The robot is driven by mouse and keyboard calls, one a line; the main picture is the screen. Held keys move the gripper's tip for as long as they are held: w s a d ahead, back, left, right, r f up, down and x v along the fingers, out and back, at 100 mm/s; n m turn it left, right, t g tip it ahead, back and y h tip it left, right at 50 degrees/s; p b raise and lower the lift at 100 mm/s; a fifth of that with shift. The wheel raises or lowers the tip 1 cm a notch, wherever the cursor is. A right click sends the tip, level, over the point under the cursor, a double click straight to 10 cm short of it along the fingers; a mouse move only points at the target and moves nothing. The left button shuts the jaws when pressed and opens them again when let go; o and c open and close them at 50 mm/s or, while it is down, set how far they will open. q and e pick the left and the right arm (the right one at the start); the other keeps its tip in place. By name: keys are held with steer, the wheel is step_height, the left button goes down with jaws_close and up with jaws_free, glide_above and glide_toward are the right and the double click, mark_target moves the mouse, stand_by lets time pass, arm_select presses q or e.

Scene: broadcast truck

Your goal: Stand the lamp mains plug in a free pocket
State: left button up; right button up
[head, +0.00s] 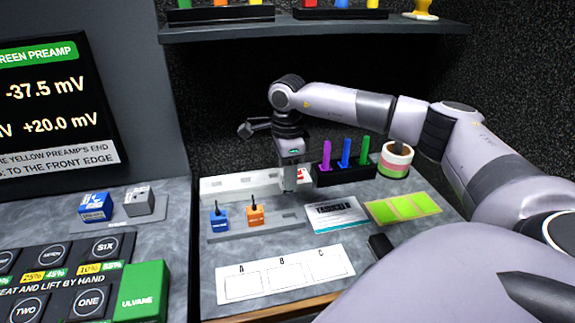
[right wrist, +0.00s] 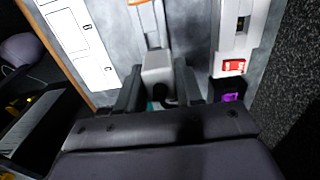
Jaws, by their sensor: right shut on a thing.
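My right gripper (head: 290,188) is shut on a pale grey plug, the lamp mains plug (right wrist: 158,68), which sits between its fingers (right wrist: 158,88) in the right wrist view. The gripper points down near the right part of the grey pocket rail (head: 285,222), in front of the white power strip (head: 235,186). The rail also shows in the right wrist view (right wrist: 150,28), just beyond the plug. A blue plug (head: 219,218) and an orange plug (head: 255,215) stand in the rail's left and middle. Whether the held plug touches the rail cannot be told. My left gripper is not in view.
A black holder (head: 347,174) with coloured sticks and a tape stack (head: 396,159) stand to the right. A white card (head: 337,215), green notes (head: 404,207) and the A-B-C sheet (head: 285,275) lie flat. A control panel (head: 75,270) is at the left; a shelf (head: 315,29) hangs above.

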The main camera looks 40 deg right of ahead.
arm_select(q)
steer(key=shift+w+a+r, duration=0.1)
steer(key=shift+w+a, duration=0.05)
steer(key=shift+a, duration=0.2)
arm_select(e)
steer(key=shift+s+a+f, duration=0.1)
steer(key=shift+s+a, duration=0.2)
steer(key=shift+s, duration=0.3)
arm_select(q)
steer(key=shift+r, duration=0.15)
arm_select(e)
steer(key=shift+f+b, duration=1.5)
steer(key=shift+f, duration=1.45)
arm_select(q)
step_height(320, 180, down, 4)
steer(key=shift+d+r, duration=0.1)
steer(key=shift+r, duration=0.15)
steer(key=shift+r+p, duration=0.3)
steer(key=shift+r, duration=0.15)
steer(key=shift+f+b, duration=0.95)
arm_select(e)
steer(key=shift+f, duration=1.4)
steer(key=o, duration=1.2)
steer(key=shift+r, duration=0.1)
steer(key=shift+c, duration=0.2)
